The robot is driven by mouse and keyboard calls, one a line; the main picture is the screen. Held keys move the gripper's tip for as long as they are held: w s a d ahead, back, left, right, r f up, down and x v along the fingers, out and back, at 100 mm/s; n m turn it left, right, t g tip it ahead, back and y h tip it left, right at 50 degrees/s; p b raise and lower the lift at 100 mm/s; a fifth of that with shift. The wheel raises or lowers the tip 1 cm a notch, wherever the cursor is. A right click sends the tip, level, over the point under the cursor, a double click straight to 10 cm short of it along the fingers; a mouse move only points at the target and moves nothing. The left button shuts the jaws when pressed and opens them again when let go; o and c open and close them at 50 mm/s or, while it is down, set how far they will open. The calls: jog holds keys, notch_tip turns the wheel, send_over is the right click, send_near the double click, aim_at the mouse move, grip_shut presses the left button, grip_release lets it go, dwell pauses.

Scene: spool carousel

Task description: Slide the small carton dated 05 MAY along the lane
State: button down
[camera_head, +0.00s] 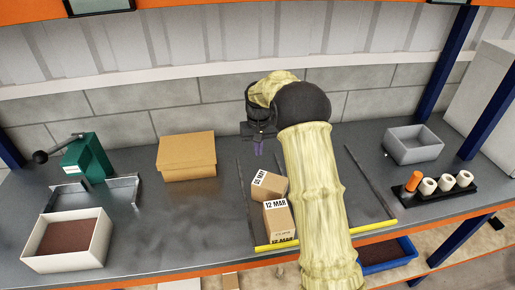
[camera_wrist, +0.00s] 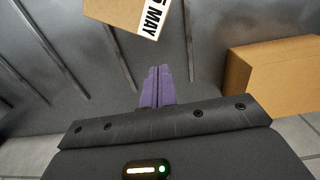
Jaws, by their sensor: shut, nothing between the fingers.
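The small carton dated 05 MAY (camera_head: 268,187) sits turned at an angle in the lane (camera_head: 308,172), behind a second carton marked 12 MAR (camera_head: 279,222). The two look close together; I cannot tell if they touch. My gripper (camera_head: 258,149) is behind the 05 MAY carton, toward the wall, with its purple fingers pointing down. In the wrist view the fingers (camera_wrist: 158,86) are shut and empty. The 05 MAY carton (camera_wrist: 125,12) is just beyond the fingertips there, apart from them, cut off by the top edge, with part of its label showing.
Low dark rails bound the lane, with a yellow strip (camera_head: 325,235) at its front edge. A larger cardboard box (camera_head: 186,156) stands left; it also shows in the wrist view (camera_wrist: 275,75). A grey bin (camera_head: 413,145) and a rack of rolls (camera_head: 447,188) are right. My arm hides part of the lane.

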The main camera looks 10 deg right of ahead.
jog(key=s+r+t, duration=0.1)
jog(key=s, duration=1.4)
jog(key=s+d+r+t, duration=0.1)
jog(key=s+r, duration=0.1)
jog(key=s, duration=1.3)
jog(key=shift+s+d+r, duration=0.2)
jog(key=shift+s+d, duration=0.1)
jog(key=shift+s, duration=0.05)
